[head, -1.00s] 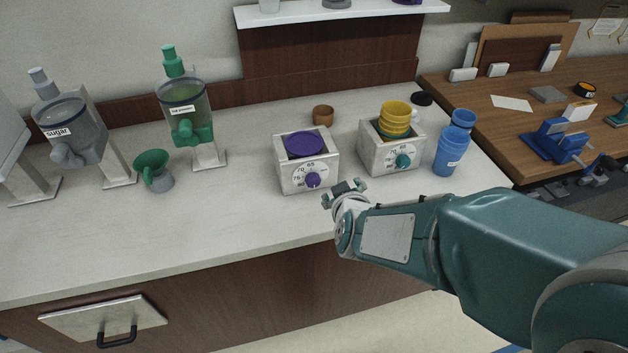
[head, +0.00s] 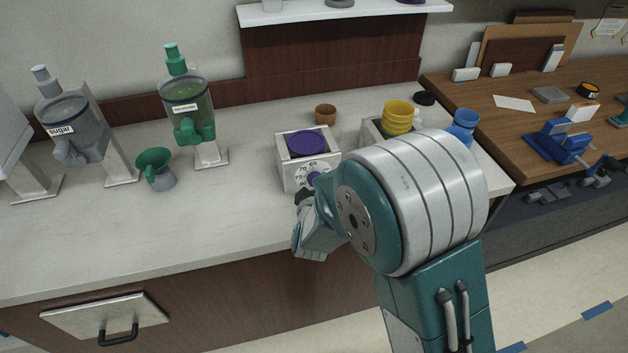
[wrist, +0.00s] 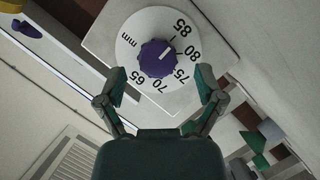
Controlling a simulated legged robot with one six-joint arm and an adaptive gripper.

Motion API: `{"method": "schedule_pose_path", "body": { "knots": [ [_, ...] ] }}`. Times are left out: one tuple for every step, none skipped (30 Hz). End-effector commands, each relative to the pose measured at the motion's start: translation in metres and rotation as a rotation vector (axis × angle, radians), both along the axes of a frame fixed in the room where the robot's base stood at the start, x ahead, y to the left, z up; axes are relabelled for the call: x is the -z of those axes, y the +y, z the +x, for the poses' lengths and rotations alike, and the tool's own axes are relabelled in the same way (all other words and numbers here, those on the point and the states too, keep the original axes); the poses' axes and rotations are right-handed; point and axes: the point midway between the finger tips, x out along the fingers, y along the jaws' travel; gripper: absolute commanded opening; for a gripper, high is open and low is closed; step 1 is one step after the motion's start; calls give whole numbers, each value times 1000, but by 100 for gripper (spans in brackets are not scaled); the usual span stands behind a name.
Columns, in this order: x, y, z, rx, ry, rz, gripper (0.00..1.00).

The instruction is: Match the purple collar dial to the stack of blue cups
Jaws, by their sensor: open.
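The purple collar dial (wrist: 157,58) is a purple knob on a white disc marked 65 to 85 and mm. Its white pointer line seems to lie between 80 and 85. In the head view the dial (head: 314,179) is on the front of a pale box with a purple collar (head: 312,143) on top, partly hidden by my arm. My gripper (wrist: 160,80) is open, its fingertips on either side just below the knob, with no clear contact. The stack of blue cups (head: 462,126) stands at the right of the counter, its lower part hidden by my arm.
A second box (head: 373,134) with yellow cups (head: 398,116) stands to the right, mostly behind my arm. A brown cup (head: 325,114) is behind the boxes. A green and grey funnel cup (head: 156,169) and dispensers are left. Counter between is clear.

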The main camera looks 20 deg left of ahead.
Motion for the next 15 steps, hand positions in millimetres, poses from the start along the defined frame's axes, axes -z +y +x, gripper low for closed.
{"method": "schedule_pose_path", "body": {
  "knots": [
    [3,1,8,2,1,0,87],
    [3,2,11,2,1,0,87],
    [4,3,15,2,1,0,87],
    [5,4,17,2,1,0,87],
    [6,4,19,2,0,1,87],
    [6,5,21,1,-1,1,87],
    [6,5,22,0,0,1,87],
    [6,5,23,0,0,1,87],
    [6,6,23,0,0,1,87],
    [6,6,23,0,0,1,87],
    [6,6,23,0,0,1,87],
    [6,6,23,0,0,1,87],
    [6,6,23,0,0,1,87],
    [6,6,23,0,0,1,87],
    [6,6,23,0,0,1,87]
  ]
}}
